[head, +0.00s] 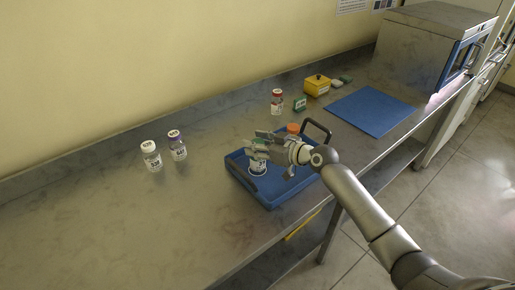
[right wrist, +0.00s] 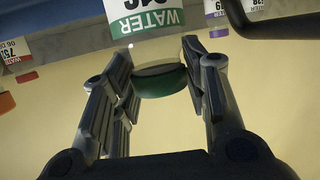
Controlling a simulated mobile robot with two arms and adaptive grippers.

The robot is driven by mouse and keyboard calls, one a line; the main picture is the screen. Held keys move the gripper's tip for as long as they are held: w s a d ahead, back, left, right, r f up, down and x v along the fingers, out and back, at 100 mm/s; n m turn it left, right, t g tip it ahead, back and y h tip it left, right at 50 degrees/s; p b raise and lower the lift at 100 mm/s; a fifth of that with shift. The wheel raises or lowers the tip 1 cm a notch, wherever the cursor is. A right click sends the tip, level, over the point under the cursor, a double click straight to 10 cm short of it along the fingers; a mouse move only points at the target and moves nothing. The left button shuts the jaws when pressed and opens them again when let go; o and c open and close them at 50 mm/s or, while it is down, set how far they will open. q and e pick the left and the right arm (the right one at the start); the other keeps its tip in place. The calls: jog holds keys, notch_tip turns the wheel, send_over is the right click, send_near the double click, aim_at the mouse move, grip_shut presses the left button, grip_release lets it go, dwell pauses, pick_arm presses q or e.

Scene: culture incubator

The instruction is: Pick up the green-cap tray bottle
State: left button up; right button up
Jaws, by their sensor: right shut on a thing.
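The green-cap bottle (head: 258,169) stands at the blue tray (head: 272,200), mostly covered by my right gripper (head: 260,148) in the head view. In the right wrist view its green cap (right wrist: 160,80) and its green "WATER" label (right wrist: 147,25) show. The bottle looks upright. My left gripper is in neither view.
An orange-capped bottle (head: 293,128) and a dark handle (head: 318,127) are by the tray's far right side. A white-capped bottle (head: 152,157) and purple-capped bottle (head: 177,146) stand left. A red-capped bottle (head: 277,102), yellow box (head: 317,85) and blue mat (head: 371,110) lie beyond.

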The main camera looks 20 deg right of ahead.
jog(key=s+r+p, duration=0.4)
jog(key=s+r, duration=1)
jog(key=r, duration=0.4)
jog(key=shift+p, duration=0.35)
jog(key=shift+r, duration=0.1)
